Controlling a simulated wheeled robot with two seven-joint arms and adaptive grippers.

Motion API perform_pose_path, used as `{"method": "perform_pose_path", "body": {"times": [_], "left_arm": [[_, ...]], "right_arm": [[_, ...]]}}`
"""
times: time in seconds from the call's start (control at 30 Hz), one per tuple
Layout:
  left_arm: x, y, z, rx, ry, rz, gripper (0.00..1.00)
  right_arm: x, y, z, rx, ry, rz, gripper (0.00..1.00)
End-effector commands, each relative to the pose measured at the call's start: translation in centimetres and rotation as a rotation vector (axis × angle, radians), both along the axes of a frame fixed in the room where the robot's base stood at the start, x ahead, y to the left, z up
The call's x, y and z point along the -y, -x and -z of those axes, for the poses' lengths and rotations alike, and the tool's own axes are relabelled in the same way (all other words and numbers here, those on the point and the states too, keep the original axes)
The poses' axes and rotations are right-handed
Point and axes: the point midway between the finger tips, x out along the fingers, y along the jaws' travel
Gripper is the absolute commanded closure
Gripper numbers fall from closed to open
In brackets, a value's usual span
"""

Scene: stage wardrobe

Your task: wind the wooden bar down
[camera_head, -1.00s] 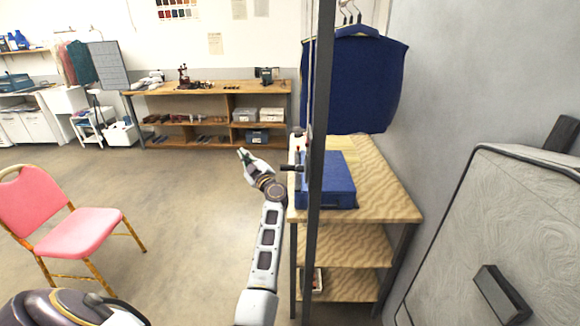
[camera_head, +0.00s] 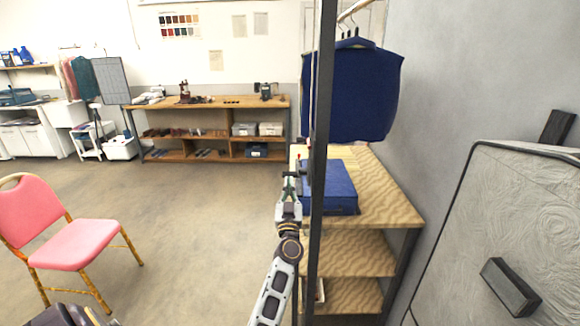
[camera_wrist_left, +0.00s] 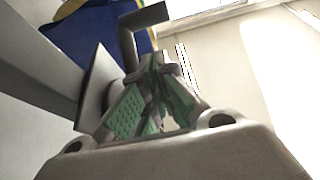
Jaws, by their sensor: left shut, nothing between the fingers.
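A dark upright post (camera_head: 319,120) stands in front. My left gripper (camera_head: 291,181) is shut and empty beside the post at the height of the blue box. In the left wrist view, a dark bent crank handle (camera_wrist_left: 127,45) sticks out from a grey plate (camera_wrist_left: 97,88) just beyond my fingertips (camera_wrist_left: 155,68). I cannot tell whether they touch it. My right gripper is not in view.
A blue box (camera_head: 338,187) lies on the wood-grain shelf table (camera_head: 385,200) behind the post. A grey wall and a grey textured panel (camera_head: 470,240) close off the right. A pink chair (camera_head: 85,243) stands at left. The floor between is clear.

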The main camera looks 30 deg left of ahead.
Motion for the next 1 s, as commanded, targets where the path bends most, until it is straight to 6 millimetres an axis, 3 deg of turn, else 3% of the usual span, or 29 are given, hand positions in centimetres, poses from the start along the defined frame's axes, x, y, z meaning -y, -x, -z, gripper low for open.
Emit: {"method": "perform_pose_path", "body": {"times": [0.47,1.0], "left_arm": [[-0.5,-0.8,-0.4,0.002,0.003,-0.001,1.00],[-2.7,-4.4,-2.3,0.003,0.003,-0.002,1.00]], "right_arm": [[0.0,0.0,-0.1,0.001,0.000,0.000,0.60],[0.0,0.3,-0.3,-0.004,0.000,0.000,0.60]]}}
